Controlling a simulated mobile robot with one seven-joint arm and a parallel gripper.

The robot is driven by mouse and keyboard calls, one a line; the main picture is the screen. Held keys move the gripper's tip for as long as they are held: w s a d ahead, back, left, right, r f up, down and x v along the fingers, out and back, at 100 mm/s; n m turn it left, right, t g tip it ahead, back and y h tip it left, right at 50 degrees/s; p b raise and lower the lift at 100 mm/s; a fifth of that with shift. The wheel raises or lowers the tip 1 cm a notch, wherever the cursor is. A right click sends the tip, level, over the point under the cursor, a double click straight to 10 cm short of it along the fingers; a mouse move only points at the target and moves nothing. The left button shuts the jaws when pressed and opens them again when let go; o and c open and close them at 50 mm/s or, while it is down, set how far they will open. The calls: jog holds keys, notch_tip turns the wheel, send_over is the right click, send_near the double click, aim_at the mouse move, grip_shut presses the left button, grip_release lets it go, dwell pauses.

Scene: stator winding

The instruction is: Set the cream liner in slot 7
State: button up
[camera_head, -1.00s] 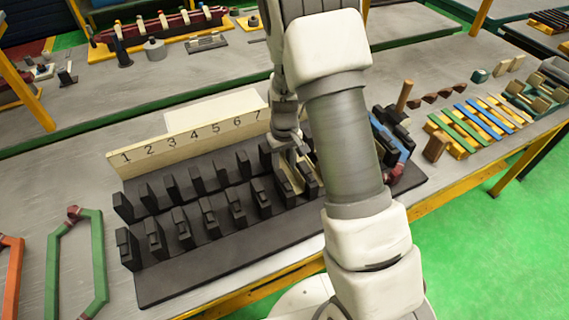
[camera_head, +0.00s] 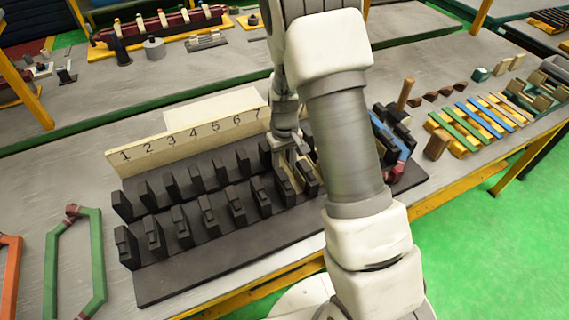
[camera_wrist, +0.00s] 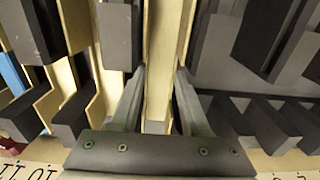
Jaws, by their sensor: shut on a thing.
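The cream liner (camera_wrist: 160,85) is a long pale strip held between the two grey fingers of my gripper (camera_wrist: 161,72) in the wrist view. My gripper is shut on it. The liner runs lengthwise between rows of dark teeth of the black slotted block (camera_head: 190,262). In the head view my gripper (camera_head: 290,150) is low over the block, just right of the painted 7, and a cream edge (camera_head: 284,178) shows below it. I cannot tell whether the liner touches the slot floor. My arm hides the slots farther right.
The cream number board (camera_head: 185,140) stands along the block's back edge. Other cream liners (camera_wrist: 105,75) line slots on the left of the wrist view. Slots left of my gripper in the head view look empty. A green coil (camera_head: 75,262) lies at left; colored strips (camera_head: 475,122) lie at right.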

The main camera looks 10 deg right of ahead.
jog(key=shift+f, duration=0.1)
jog(key=o, duration=1.1)
jog(key=shift+c, duration=0.2)
jog(key=shift+r, duration=0.25)
jog(key=shift+r+p, duration=0.35)
jog(key=shift+r, duration=0.05)
jog(key=shift+r, duration=0.2)
notch_tip(320, 180, up, 7)
jog(key=p, duration=0.5)
jog(key=shift+r, duration=0.2)
